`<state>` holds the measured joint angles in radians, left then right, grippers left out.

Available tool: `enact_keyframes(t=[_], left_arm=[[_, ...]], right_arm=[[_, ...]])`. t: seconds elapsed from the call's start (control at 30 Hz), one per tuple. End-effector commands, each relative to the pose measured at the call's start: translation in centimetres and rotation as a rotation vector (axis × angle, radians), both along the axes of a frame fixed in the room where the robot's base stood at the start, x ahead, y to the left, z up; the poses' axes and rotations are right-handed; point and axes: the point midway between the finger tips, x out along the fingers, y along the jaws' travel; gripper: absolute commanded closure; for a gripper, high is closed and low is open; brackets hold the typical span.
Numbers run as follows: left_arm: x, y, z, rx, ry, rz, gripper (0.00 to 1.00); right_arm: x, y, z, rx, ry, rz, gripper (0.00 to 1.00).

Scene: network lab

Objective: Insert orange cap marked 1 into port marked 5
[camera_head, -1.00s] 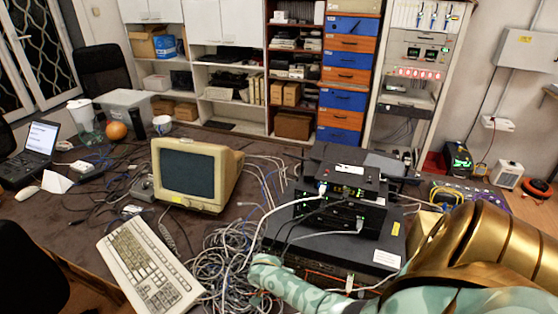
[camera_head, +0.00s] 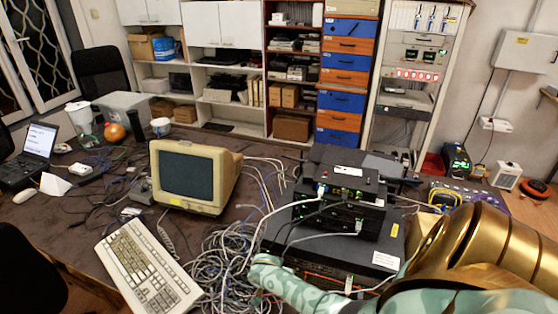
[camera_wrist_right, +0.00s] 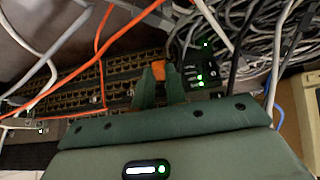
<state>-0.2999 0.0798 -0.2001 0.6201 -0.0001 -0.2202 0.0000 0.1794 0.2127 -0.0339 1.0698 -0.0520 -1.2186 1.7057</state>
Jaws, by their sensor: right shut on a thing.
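In the right wrist view, my right gripper (camera_wrist_right: 160,79) is shut on a small orange cap (camera_wrist_right: 158,69), which shows between the two green fingertips. The number on the cap cannot be read. The fingers point at a dark panel with rows of ports (camera_wrist_right: 118,72), and the cap appears close to the rows. I cannot tell whether the cap touches or enters a port. No port number is legible, so port 5 cannot be picked out. In the head view, my right forearm reaches in from the right and its fingers are hidden. My left gripper is not in view.
Orange cables (camera_wrist_right: 98,45) and white and grey cables cross around the panel. In the head view, a cable tangle (camera_head: 222,262) lies left of the stacked network boxes (camera_head: 345,238). A beige keyboard (camera_head: 148,268) and old monitor (camera_head: 192,176) stand further left.

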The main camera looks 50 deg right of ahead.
Motion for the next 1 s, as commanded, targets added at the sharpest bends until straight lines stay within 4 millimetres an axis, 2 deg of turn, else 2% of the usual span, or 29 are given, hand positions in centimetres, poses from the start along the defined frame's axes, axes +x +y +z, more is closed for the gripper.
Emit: enact_keyframes(t=[0.57,0.6,0.67,1.0], left_arm=[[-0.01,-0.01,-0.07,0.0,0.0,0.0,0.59],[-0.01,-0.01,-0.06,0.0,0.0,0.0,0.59],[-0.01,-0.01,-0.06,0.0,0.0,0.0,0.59],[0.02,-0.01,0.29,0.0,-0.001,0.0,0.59]], right_arm=[[0.28,-0.63,0.03,-0.001,0.0,0.001,1.0],[0.28,-0.63,0.03,-0.001,0.0,0.001,0.79],[0.27,-0.63,0.03,-0.001,0.0,0.001,0.62],[0.21,-0.48,0.31,0.0,0.0,0.0,0.62]])
